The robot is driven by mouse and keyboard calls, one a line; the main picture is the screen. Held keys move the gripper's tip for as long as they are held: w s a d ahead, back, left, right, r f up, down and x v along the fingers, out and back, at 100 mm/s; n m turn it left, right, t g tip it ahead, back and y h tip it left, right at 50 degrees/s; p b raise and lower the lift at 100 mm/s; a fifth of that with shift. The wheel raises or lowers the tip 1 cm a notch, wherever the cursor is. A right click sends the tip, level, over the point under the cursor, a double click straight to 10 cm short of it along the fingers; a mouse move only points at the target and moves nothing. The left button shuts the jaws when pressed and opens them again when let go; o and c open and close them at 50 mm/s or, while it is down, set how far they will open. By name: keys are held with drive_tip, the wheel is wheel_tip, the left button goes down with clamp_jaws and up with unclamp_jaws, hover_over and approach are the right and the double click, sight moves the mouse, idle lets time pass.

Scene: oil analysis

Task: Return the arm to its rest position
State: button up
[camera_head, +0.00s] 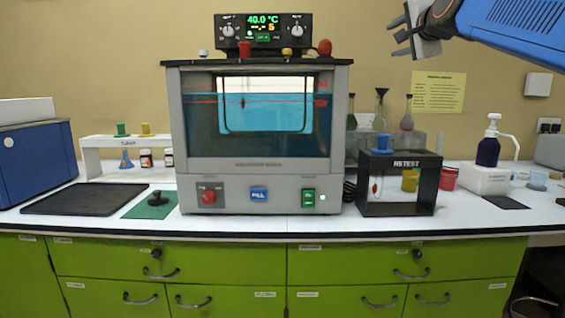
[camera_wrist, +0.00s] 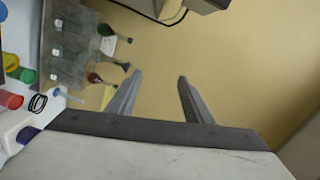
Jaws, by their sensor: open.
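My gripper (camera_head: 398,37) is at the upper right of the head view, raised well above the counter, with its fingers toward the left. My blue arm comes in from the right edge. In the wrist view my gripper (camera_wrist: 154,88) shows two grey fingers spread apart with nothing between them. Only the tan wall lies behind the gap. The gripper touches nothing.
A water bath (camera_head: 258,176) with a controller (camera_head: 263,28) on top stands left of my gripper. Below are a black RETEST stand (camera_head: 425,180), flasks (camera_head: 407,115) and a pump bottle (camera_head: 489,150). A yellow notice (camera_head: 438,92) hangs on the wall. Green drawers (camera_head: 400,265) front the counter.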

drive_tip(key=s+f+n+g, duration=0.4)
drive_tip(key=s+f, duration=0.9)
drive_tip(key=f, duration=0.7)
drive_tip(key=s+a+f+n+g, duration=0.1)
drive_tip(key=s+f+n+g, duration=0.3)
drive_tip(key=s+f, duration=0.9)
drive_tip(key=s+f+n+g+h, duration=0.1)
drive_tip(key=s+f+n+g, duration=0.4)
drive_tip(key=s+f, duration=0.8)
wheel_tip(320, 180, down, 15)
drive_tip(key=shift+a+r+n, duration=0.1)
drive_tip(key=shift+a+n, duration=0.05)
drive_tip(key=shift+n, duration=0.65)
drive_tip(key=shift+s, duration=0.1)
drive_tip(key=shift+c, duration=0.3)
